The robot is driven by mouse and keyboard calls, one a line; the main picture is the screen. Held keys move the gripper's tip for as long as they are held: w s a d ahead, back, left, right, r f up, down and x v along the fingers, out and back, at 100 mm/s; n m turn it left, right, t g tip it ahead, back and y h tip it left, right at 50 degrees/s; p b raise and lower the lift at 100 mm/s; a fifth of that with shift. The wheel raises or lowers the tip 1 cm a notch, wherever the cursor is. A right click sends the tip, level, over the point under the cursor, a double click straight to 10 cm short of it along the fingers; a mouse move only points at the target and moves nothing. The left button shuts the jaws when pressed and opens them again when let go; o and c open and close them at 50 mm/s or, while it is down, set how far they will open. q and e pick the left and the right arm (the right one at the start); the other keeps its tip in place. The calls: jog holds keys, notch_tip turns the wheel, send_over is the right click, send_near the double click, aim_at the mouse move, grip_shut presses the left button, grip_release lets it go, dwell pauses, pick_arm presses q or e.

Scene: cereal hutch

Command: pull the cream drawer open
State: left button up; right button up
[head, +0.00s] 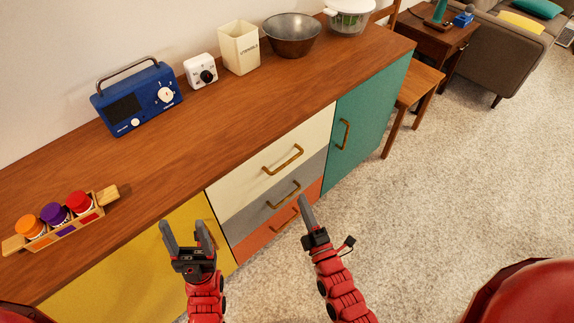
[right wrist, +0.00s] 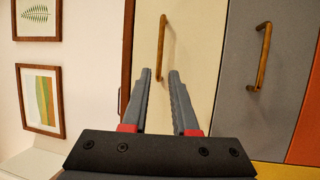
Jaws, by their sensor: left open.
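The cream drawer (head: 255,175) is the top of three stacked drawers in the wooden hutch, and its front looks flush. Its brass handle (head: 284,160) is free of any gripper; the handle also shows in the right wrist view (right wrist: 161,48), just beyond the fingertips. My right gripper (head: 303,200) is seen edge-on in the head view, in front of the drawers and apart from them. In the right wrist view its fingers (right wrist: 160,74) stand apart with nothing between them. My left gripper (head: 187,228) is open and empty in front of the yellow door (head: 120,268).
The grey drawer (head: 262,195) and orange drawer (head: 262,238) lie below, each with a brass handle. A teal door (head: 365,125) is to the right. The hutch top (head: 200,130) holds a radio, timer, utensil holder, bowl and jars. Carpet in front is clear.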

aim_at(287, 162)
jog(key=x, duration=1.4)
jog(key=shift+f, duration=0.1)
grip_shut()
dwell(0.8)
